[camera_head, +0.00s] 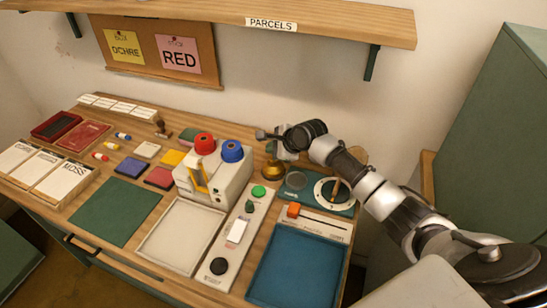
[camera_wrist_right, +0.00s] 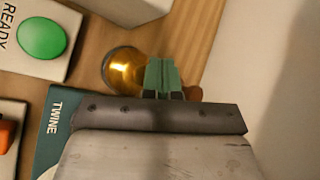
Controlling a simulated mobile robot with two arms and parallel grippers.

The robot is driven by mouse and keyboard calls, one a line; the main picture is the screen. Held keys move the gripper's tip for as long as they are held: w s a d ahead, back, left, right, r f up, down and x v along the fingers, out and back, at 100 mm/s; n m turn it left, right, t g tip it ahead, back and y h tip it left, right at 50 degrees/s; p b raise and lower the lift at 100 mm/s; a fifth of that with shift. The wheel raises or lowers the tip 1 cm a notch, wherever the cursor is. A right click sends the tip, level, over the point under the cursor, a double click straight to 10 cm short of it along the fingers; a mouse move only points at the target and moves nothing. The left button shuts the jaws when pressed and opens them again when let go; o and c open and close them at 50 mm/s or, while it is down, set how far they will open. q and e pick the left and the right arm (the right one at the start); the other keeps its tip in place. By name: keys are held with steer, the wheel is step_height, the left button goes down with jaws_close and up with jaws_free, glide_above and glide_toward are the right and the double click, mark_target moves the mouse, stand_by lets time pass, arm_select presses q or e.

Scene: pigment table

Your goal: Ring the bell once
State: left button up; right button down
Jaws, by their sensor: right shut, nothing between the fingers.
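The bell is a small brass dome (camera_head: 274,173) on the table, to the right of the white machine with the red and blue spools. Its gold top also shows in the right wrist view (camera_wrist_right: 122,68). My right gripper (camera_head: 287,154) points down over the bell's right side, with its green fingertips (camera_wrist_right: 162,76) shut and empty. The fingers overlap the bell's edge in the wrist view. I cannot tell whether they touch it. My left gripper is not in view.
The white spool machine (camera_head: 217,178) stands close left of the bell. A panel with a green READY button (camera_head: 259,191) is in front, and a teal TWINE plate (camera_head: 318,207) lies to the right. A blue tray (camera_head: 297,266) sits nearer. The wall is close behind.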

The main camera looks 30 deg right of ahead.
stand_by(0.7)
steer(key=shift+f+p, duration=0.35)
steer(key=shift+p, duration=0.05)
steer(key=shift+f, duration=0.65)
stand_by(0.8)
steer(key=shift+r, duration=0.1)
steer(key=shift+r+p, duration=0.9)
steer(key=shift+p, duration=0.4)
steer(key=shift+r, duration=0.1)
step_height(320, 180, up, 5)
steer(key=p, duration=0.6)
